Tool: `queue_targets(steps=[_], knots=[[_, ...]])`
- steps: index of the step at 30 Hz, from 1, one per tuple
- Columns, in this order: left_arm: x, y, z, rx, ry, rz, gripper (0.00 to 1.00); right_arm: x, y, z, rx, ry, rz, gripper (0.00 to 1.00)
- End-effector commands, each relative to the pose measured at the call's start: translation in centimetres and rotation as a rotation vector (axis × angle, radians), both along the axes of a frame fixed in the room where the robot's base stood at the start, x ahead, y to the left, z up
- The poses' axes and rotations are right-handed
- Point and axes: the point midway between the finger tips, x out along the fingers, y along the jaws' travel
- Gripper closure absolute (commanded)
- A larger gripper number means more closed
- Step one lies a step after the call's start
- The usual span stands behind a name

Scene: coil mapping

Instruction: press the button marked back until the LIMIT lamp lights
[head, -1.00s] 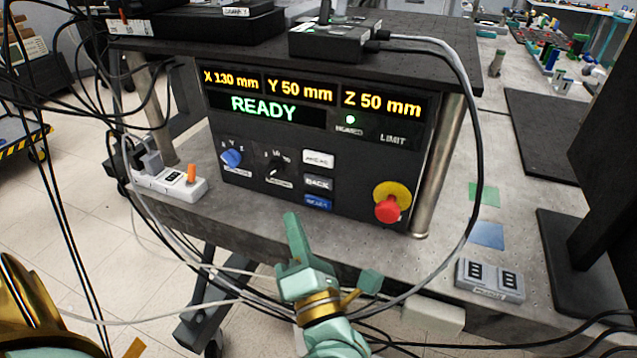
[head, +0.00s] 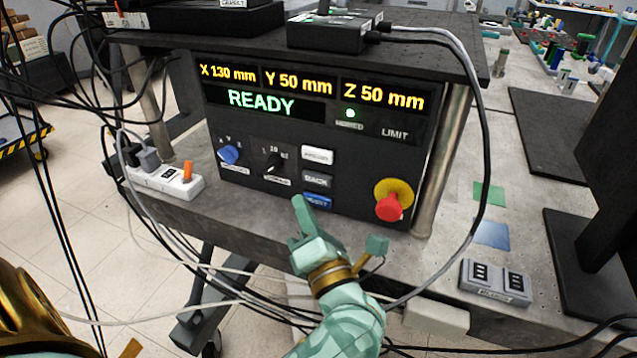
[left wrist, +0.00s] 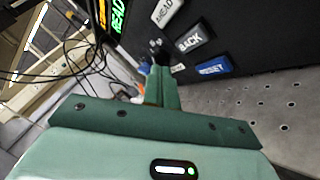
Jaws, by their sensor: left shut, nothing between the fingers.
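The control panel (head: 240,180) stands upright under a dark shelf. The display reads READY, X 130, Y 50, Z 50 mm. My left gripper (head: 298,202) is shut and empty, its tips just below and left of BACK, apparently apart from it. My right gripper is not in view.
A red stop knob (head: 389,207) on a yellow disc is at the panel's lower right. The blue (head: 229,155) and black (head: 273,163) selector knobs are left of the buttons. A power strip (head: 168,181) and loose cables lie around the panel.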

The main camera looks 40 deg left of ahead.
Motion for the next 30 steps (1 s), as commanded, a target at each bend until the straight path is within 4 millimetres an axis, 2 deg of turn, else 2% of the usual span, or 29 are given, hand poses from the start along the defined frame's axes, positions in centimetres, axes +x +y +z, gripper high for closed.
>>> queue_targets(steps=[3,10,20,30], knots=[[1.5,0.3,-0.1,0.002,0.000,0.000,1.00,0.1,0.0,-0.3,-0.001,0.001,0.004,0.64],[3.2,0.8,0.0,0.001,-0.001,0.001,1.00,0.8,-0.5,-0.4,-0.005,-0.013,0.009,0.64],[3.5,0.8,0.1,0.001,0.000,0.001,1.00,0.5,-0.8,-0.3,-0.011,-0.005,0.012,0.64],[3.5,0.8,0.0,0.001,-0.001,0.001,1.00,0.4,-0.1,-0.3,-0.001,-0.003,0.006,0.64]])
